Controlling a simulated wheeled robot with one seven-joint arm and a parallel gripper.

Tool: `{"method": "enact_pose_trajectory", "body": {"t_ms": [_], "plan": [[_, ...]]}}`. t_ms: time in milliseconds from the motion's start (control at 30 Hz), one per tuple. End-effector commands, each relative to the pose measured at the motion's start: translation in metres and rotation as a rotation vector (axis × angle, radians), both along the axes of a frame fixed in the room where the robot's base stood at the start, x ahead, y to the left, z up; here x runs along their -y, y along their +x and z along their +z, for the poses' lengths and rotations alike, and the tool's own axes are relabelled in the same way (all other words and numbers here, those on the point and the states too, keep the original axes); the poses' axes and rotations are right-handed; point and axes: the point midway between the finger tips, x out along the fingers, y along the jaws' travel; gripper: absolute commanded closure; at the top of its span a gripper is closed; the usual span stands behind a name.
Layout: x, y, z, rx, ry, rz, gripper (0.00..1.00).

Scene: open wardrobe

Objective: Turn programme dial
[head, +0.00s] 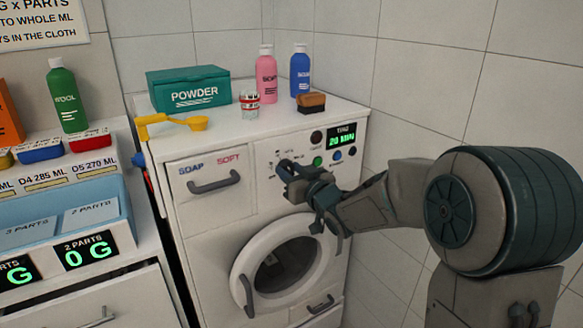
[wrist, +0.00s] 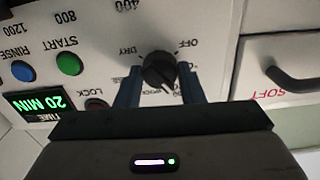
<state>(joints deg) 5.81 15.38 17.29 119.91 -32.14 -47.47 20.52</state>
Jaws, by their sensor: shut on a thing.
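The programme dial (wrist: 158,70) is a round black knob on the white washing machine's (head: 205,228) control panel. It shows in the wrist view, which sees the panel upside down. My gripper (wrist: 160,82) is shut on the dial, with one blue-grey finger on each side of it. Labels DRY and OFF show around the dial; other labels are partly hidden by the fingers. In the head view my gripper (head: 286,170) reaches the panel from the right and covers most of the dial. The exact setting is hard to read.
A green START button (wrist: 69,63), a blue RINSE button (wrist: 22,71) and a display (wrist: 40,103) reading 20 MIN are beside the dial. The drawer handle (head: 214,183) and round door (head: 275,262) are close by. Bottles and a powder box (head: 188,88) stand on top.

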Motion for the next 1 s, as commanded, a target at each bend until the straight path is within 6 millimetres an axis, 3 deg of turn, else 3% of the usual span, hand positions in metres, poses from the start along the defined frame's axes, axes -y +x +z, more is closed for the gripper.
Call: {"method": "enact_pose_trajectory", "body": {"t_ms": [1000], "plan": [[0.0005, 0.0002, 0.0016, -0.494, 0.732, -0.002, 0.88]]}}
